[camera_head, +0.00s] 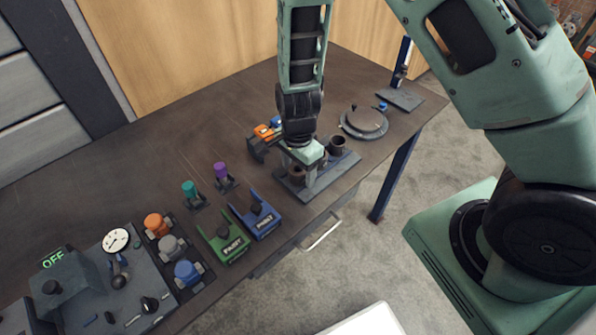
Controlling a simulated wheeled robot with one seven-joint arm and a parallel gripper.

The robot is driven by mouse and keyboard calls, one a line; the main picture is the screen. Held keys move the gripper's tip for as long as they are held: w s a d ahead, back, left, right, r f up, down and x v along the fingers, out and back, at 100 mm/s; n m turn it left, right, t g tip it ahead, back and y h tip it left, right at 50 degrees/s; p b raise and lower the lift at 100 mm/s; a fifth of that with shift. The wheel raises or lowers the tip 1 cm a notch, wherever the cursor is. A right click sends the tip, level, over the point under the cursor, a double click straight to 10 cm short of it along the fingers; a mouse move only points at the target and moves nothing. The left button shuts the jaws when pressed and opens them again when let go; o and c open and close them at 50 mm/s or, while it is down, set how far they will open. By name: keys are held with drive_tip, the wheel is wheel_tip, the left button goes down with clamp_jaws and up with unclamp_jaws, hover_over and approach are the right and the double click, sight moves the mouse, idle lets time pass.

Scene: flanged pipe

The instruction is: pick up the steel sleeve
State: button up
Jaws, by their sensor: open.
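My gripper (303,170) points down over a dark flat base plate (340,181) near the table's front edge. Its jaws are open, low among short upright cylindrical parts on that plate. A dark grey hollow cylinder (337,146) stands just right of the gripper and may be the steel sleeve. A brownish round part (296,174) shows close to the fingers. The gripper and wrist hide part of the plate, so I cannot tell what lies between the fingers or whether they touch anything.
An orange and black tool (263,132) lies left of the wrist. A round grey flange (365,122) lies at right. Blue (262,225) and green (229,245) labelled holders, purple and teal-topped pieces and a control panel (110,285) fill the left. The back left table is clear.

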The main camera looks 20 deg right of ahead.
drive_tip(key=shift+f, duration=0.3)
drive_tip(key=c, duration=1.4)
wheel_tip(320, 180, up, 16)
drive_tip(key=p, duration=0.5)
drive_tip(key=shift+f, duration=0.2)
drive_tip(key=shift+f, duration=0.15)
